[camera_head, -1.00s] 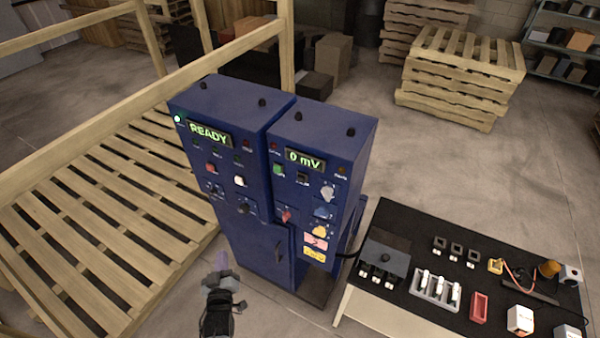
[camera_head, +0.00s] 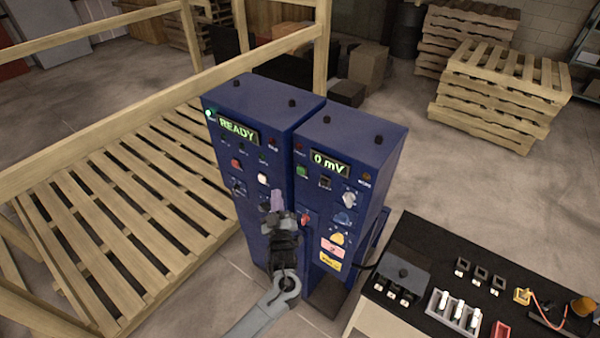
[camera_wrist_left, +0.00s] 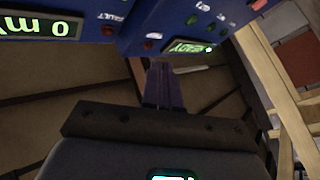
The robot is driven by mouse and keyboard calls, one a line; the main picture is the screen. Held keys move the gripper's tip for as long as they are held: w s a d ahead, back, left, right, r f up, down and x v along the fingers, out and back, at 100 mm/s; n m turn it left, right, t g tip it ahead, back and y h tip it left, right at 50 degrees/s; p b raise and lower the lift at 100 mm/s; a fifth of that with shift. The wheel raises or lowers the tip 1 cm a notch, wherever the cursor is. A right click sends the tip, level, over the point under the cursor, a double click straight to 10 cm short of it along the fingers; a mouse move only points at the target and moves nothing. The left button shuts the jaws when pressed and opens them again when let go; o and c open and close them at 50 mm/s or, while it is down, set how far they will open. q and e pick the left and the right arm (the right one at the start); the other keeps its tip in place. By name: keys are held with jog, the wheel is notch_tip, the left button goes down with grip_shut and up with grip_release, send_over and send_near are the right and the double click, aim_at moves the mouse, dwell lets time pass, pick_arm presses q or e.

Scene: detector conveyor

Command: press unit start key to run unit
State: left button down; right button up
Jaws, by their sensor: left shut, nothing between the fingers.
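The blue two-part unit (camera_head: 262,101) stands on the floor in the middle of the head view. Its left cabinet has a green READY display (camera_head: 238,130), a lit green lamp (camera_head: 208,113), a red button (camera_head: 236,163), a white button (camera_head: 263,179) and knobs. Its right cabinet shows 0 mV (camera_head: 330,163) and has a green key (camera_head: 302,171) and a red switch (camera_head: 305,219). I cannot read which is the start key. My left gripper (camera_head: 277,198) is shut and empty in front of the left cabinet, covering part of its lower panel. The wrist view shows its closed fingers (camera_wrist_left: 163,85) and both displays.
A wooden railed pallet platform (camera_head: 130,200) is left of the unit. A black-topped table (camera_head: 440,260) with a grey box, small blocks and a rack of white vials is at the right. Stacked pallets (camera_head: 505,85) stand behind. My right gripper is out of view.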

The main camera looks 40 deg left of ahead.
aim_at(301, 171)
pick_arm(q)
jog(key=shift+w, duration=0.15)
jog(key=w+b, duration=0.7)
jog(key=w, duration=0.1)
jog(key=shift+w, duration=0.3)
jog(key=shift+b, duration=0.35)
dwell(1.8)
jog(key=shift+w+b, duration=0.4)
jog(key=shift+b, duration=0.05)
